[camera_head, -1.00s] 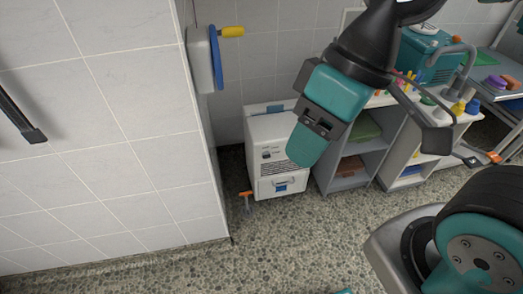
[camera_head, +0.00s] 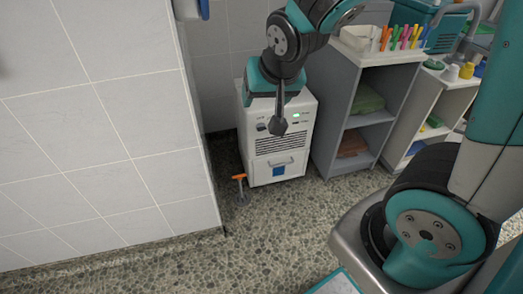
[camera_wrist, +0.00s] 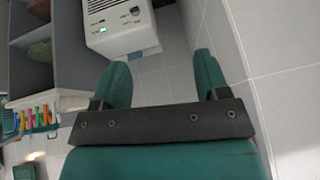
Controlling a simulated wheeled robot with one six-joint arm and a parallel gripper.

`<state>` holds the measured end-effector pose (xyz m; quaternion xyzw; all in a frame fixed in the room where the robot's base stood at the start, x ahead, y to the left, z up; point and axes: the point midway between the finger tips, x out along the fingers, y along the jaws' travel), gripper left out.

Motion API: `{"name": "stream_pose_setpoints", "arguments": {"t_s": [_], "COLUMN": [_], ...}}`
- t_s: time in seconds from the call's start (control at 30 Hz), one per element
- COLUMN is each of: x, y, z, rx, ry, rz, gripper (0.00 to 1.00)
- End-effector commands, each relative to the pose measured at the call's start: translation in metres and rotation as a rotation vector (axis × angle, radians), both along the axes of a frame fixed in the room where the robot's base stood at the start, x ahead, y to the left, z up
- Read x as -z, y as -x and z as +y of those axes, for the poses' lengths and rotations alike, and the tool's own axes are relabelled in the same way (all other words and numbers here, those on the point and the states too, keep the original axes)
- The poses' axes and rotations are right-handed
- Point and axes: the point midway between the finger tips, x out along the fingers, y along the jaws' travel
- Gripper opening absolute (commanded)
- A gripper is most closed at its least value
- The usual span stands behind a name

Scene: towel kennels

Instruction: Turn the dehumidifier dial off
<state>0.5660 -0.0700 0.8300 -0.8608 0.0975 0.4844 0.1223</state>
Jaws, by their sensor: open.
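The dehumidifier (camera_head: 284,152) is a white box on the floor in the corner, with a lit green lamp, dark vent slots and a blue mark low on its front. A small dark round spot (camera_head: 261,127) on its upper left front looks like the dial; its setting is too small to read. My arm's end hangs over the dehumidifier in the head view and hides part of its top and front. In the wrist view, my gripper (camera_wrist: 161,60) is open and empty. The dehumidifier (camera_wrist: 128,38) shows there beyond the fingers, apart from them, with the dial (camera_wrist: 135,11) near the top edge.
A tiled wall (camera_head: 110,130) stands close on the left. A grey shelf unit (camera_head: 338,125) with folded towels stands just right of the dehumidifier, with colored pens (camera_head: 402,37) on top. An orange-handled tool (camera_head: 240,187) stands by the dehumidifier's left. The floor in front is clear.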

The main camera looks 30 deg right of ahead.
Motion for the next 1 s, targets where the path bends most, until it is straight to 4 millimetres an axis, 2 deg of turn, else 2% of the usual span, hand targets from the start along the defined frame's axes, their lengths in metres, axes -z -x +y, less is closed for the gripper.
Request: {"name": "stream_pose_setpoints", "arguments": {"t_s": [0.03,0.1,0.3,0.5,0.6,0.73,0.9,1.0], "x": [0.049,0.080,0.156,0.223,0.256,0.300,0.351,0.372], "y": [-0.011,-0.026,-0.059,-0.084,-0.094,-0.107,-0.121,-0.126], "z": [-0.015,-0.037,-0.094,-0.135,-0.146,-0.152,-0.145,-0.139], "rx": [0.068,0.158,0.337,0.397,0.379,0.316,0.192,0.126], "ry": [0.026,0.064,0.179,0.288,0.332,0.376,0.399,0.400], "rz": [-0.041,-0.114,-0.340,-0.574,-0.682,-0.805,-0.912,-0.945], "gripper": [0.68,0.68,0.68,0.68,0.68,0.68,0.68,0.68]}}
